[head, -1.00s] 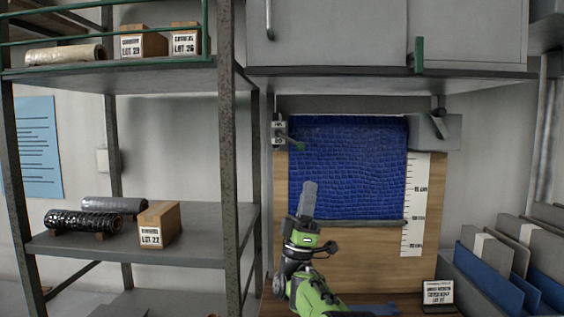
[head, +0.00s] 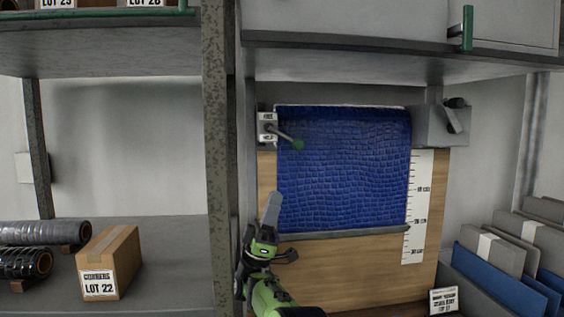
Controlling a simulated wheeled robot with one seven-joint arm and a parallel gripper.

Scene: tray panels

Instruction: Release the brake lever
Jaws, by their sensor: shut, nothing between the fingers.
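The brake lever (head: 284,134) is a thin grey rod with a green knob. It sticks out to the right and slightly down from a small labelled plate (head: 267,128) at the upper left of the blue hanging sheet (head: 340,170). The plate has a word above and a word below, too small to read surely. My gripper (head: 272,203) is shut and empty, pointing up, below the lever and in front of the sheet's lower left corner. It is apart from the lever in the picture.
A grey box with a dark handle (head: 452,115) is at the sheet's upper right. A white ruler (head: 418,205) hangs beside the sheet. A mottled shelf post (head: 219,160) stands close on the left. Cabinets overhang above. Panels (head: 500,255) stand at lower right.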

